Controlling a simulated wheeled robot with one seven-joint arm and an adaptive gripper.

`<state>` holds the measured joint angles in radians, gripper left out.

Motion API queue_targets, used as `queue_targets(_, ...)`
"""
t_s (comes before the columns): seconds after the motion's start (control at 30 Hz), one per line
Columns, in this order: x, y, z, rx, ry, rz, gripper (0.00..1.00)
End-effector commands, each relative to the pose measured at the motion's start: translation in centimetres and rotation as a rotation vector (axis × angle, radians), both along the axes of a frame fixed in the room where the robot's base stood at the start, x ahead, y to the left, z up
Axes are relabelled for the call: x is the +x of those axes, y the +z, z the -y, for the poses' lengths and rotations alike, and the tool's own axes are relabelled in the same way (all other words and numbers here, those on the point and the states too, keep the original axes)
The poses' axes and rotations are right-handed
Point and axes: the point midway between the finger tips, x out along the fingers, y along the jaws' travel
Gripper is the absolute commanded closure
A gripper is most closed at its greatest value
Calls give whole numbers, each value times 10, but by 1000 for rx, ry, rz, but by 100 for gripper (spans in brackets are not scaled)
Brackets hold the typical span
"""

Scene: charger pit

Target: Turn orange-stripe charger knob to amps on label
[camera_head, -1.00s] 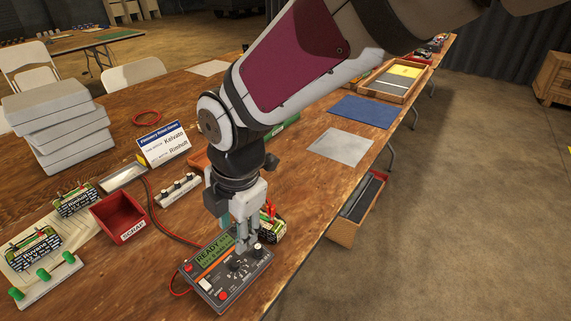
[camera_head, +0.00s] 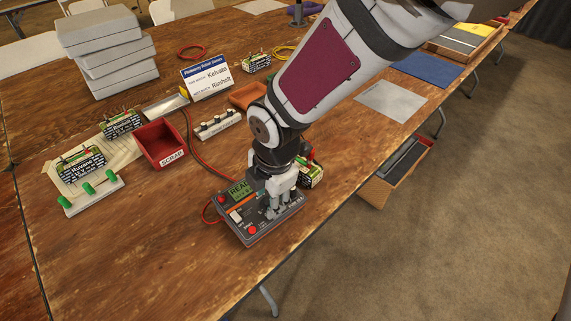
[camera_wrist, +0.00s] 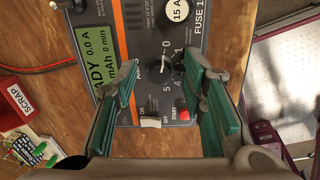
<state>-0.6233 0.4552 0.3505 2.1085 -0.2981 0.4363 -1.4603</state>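In the wrist view the green screen (camera_wrist: 97,58) shows "0.0 A" and "0 min". The dark amps knob (camera_wrist: 158,70) sits amid digits including 0, 4 and 5; its exact setting is hard to read. My gripper (camera_wrist: 160,72) is open, its green fingers apart on either side of the knob; contact cannot be told. In the head view my gripper (camera_head: 271,212) points down over the charger.
A labelled battery (camera_head: 312,174) stands behind the charger, partly hidden by my arm. A red scrap bin (camera_head: 160,146), two batteries, a green-knobbed rack (camera_head: 92,188) and a placard (camera_head: 207,79) stand to the left. A red cable (camera_head: 196,148) runs to the charger. The table's front left is bare.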

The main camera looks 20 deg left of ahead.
Motion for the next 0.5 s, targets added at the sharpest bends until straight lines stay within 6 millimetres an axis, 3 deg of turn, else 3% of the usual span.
queue_targets(0.13, 0, 0, 0, 0, 0, 0, 62)
queue_targets(0.3, 0, 0, 0, -1, 0, 0, 100)
queue_targets(0.5, 0, 0, 0, -1, -1, -1, 100)
